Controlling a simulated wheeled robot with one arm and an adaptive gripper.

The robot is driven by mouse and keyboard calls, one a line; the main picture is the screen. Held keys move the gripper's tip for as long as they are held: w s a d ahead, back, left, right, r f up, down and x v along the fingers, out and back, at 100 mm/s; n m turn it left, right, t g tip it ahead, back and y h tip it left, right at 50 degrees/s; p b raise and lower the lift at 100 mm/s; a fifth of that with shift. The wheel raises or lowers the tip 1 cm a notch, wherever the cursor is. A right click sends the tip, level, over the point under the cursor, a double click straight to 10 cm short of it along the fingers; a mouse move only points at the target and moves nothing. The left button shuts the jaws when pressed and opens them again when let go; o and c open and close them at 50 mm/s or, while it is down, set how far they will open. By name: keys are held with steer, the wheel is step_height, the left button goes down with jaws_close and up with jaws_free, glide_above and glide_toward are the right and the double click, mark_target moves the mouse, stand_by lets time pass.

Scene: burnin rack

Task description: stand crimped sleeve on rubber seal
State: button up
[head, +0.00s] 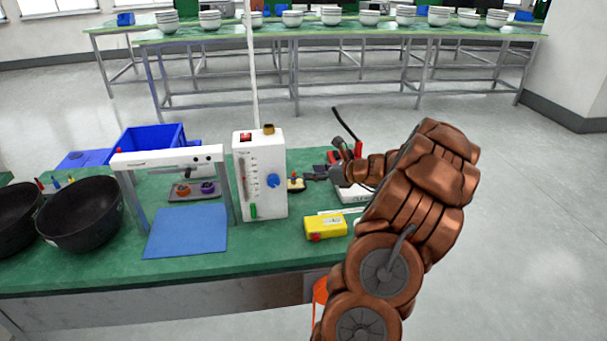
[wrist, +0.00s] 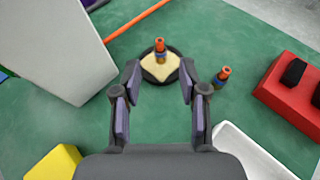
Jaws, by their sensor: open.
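A similar orange-topped piece (wrist: 223,76) stands on the green table just right of the dish. I cannot tell for certain which of these is the crimped sleeve or the rubber seal. My gripper (wrist: 160,78) is open and empty, its fingers on either side of the dish's near part. In the head view my gripper (head: 312,174) is just right of the dish (head: 296,187).
A white instrument box (head: 260,190) stands close left of the dish. A red block (wrist: 290,97) and a white tray (wrist: 250,150) lie to the right. A yellow box (head: 326,227) is nearer the front edge. A blue mat (head: 186,231) and black bowls (head: 80,215) are farther left.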

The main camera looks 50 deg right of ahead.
steer(key=shift+v, duration=1.6)
